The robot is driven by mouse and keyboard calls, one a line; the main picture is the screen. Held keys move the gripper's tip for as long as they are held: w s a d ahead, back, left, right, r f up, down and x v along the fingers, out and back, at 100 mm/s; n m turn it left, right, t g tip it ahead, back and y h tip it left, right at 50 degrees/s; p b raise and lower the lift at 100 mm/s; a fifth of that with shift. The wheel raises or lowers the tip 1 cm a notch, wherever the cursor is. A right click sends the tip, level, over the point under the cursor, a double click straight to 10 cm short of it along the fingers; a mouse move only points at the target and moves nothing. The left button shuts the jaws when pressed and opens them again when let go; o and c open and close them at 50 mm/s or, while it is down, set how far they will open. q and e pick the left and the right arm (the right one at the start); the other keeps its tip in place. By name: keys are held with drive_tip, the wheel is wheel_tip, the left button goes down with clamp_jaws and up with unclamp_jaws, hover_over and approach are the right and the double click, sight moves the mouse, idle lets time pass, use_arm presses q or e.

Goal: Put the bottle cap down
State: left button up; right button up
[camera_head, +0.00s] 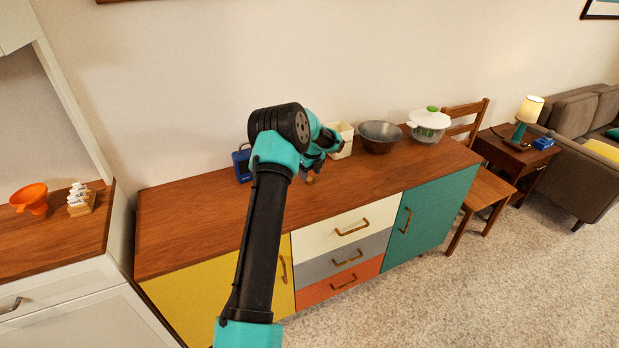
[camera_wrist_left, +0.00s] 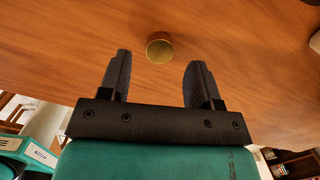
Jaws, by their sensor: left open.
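The bottle cap (camera_wrist_left: 159,45) is a round, gold-brown disc-like piece in the left wrist view. It stands on the wooden top, just beyond and between the fingertips. My left gripper (camera_wrist_left: 159,64) is open, with its two dark fingers spread either side of the cap's line and clear space between them. In the head view my left gripper (camera_head: 311,166) hangs low over the sideboard, partly hidden by its own wrist. A small tan spot under it appears to be the cap. My right gripper is not in view.
The wooden sideboard top (camera_head: 190,219) is clear at left and front. Behind the gripper stand a blue box (camera_head: 242,164), a cream container (camera_head: 343,138), a grey bowl (camera_head: 380,136) and a white-and-green spinner (camera_head: 429,125). An orange funnel (camera_head: 30,198) is on the left counter.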

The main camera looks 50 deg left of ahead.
sight(312, 181)
use_arm(q)
wheel_tip(312, 181, up, 9)
drive_tip(key=d, duration=0.1)
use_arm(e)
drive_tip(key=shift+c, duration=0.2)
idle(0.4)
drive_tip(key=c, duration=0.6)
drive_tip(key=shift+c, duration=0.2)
